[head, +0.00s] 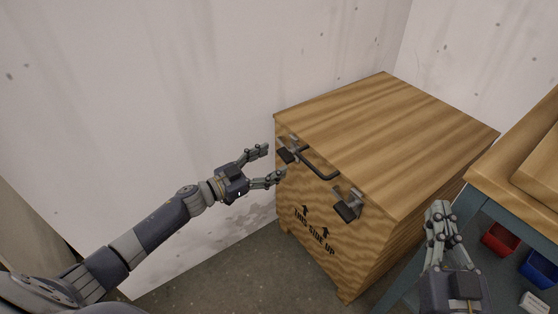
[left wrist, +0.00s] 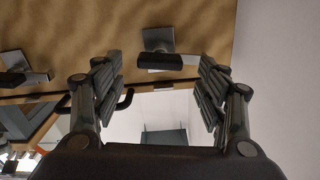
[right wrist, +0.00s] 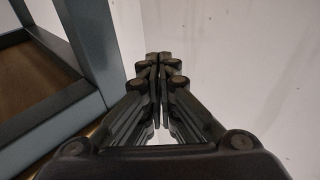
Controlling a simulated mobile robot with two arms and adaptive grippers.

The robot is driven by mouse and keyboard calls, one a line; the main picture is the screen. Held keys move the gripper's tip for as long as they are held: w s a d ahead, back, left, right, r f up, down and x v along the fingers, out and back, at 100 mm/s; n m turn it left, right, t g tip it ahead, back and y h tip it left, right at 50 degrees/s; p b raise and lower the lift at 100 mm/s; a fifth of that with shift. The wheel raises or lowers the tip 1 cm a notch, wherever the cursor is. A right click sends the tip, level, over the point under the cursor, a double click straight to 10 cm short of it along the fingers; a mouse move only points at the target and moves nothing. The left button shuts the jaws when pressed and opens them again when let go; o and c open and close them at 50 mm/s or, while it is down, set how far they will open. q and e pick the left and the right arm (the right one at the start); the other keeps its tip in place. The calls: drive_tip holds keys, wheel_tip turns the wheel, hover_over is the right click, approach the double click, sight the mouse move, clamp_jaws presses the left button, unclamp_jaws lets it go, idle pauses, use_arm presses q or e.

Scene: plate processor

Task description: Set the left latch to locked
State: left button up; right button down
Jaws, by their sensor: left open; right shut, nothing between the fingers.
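The left latch (head: 286,155), a dark tab on a grey metal bracket, is on the front of the wooden crate (head: 390,130) near its left edge. It also shows in the left wrist view (left wrist: 165,60), between the fingertips. My left gripper (head: 269,164) is open and empty in front of this latch; contact cannot be told. The right latch (head: 346,209) is on the crate's front right, and partly shows in the left wrist view (left wrist: 22,72). My right gripper (head: 439,208) is shut and empty, to the right of the crate.
A dark bar handle (head: 322,172) juts from the crate between the latches. A workbench (head: 485,185) with a wooden top stands at the right, with a red bin (head: 502,240) and a blue bin (head: 540,266) below. White walls stand behind and left of the crate.

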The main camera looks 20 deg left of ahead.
sight(281, 157)
use_arm(q)
drive_tip(key=shift+b+x, duration=0.3)
drive_tip(key=shift+x, duration=1.4)
use_arm(e)
drive_tip(key=shift+s+a+r+t+y, duration=0.15)
drive_tip(key=shift+r+t, duration=0.2)
drive_tip(key=shift+r, duration=0.3)
drive_tip(key=shift+s+d+r+t+y, duration=0.1)
drive_tip(key=shift+s+r+t+y, duration=0.1)
drive_tip(key=shift+r+t, duration=0.35)
drive_tip(key=shift+s+a+r+t+y, duration=0.1)
drive_tip(key=shift+r+t+y, duration=0.1)
drive_tip(key=shift+r, duration=0.55)
use_arm(q)
drive_tip(key=c, duration=1)
